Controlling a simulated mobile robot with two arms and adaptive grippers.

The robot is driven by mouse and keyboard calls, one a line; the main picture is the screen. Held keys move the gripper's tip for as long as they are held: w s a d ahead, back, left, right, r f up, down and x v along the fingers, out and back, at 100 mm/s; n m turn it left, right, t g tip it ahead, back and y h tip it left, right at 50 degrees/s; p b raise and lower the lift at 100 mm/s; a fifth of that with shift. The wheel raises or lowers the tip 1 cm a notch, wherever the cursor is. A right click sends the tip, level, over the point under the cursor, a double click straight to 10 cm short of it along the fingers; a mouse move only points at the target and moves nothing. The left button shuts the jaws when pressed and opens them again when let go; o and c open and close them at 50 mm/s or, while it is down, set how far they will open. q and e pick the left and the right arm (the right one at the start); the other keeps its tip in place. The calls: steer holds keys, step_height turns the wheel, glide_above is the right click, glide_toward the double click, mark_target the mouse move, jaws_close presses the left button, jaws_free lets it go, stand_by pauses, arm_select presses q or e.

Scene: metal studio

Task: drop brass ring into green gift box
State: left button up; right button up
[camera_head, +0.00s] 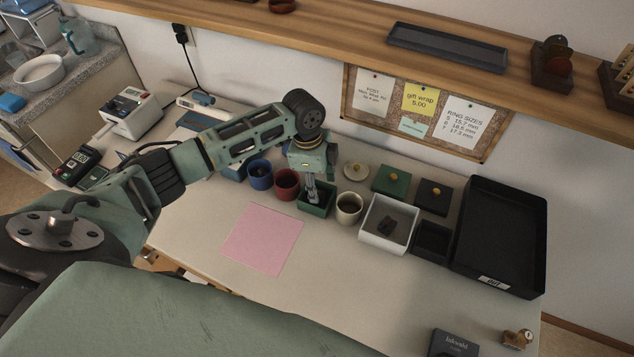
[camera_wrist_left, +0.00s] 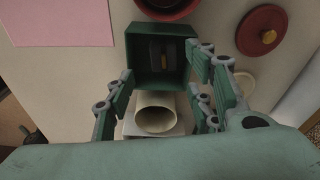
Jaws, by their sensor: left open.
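The open green gift box (camera_head: 318,211) stands in the row of containers at the back of the table, with the tips of my left gripper (camera_head: 312,198) at its mouth. In the left wrist view the green box (camera_wrist_left: 137,60) lies between and beyond the spread fingers of my left gripper (camera_wrist_left: 162,68). The fingers are apart and hold nothing visible. Inside the box is a dark insert with small brownish marks; I cannot tell whether one of them is the brass ring. I do not make out the ring elsewhere. My right gripper is not in view.
A cream cup (camera_head: 349,208) stands just right of the green box, a red cup (camera_head: 287,185) and a blue cup (camera_head: 260,175) left. A green lid (camera_head: 388,181), white tray (camera_head: 372,239) and black tray (camera_head: 500,225) lie right. A pink sheet (camera_head: 262,240) lies in front.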

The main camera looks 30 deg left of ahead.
arm_select(q)
steer(key=shift+r, duration=0.1)
step_height(320, 180, up, 12)
steer(key=a, duration=0.1)
steer(key=shift+s+a, duration=0.15)
steer(key=shift+a, duration=0.05)
steer(key=shift+s+f, duration=0.1)
steer(key=shift+f, duration=0.15)
stand_by(0.6)
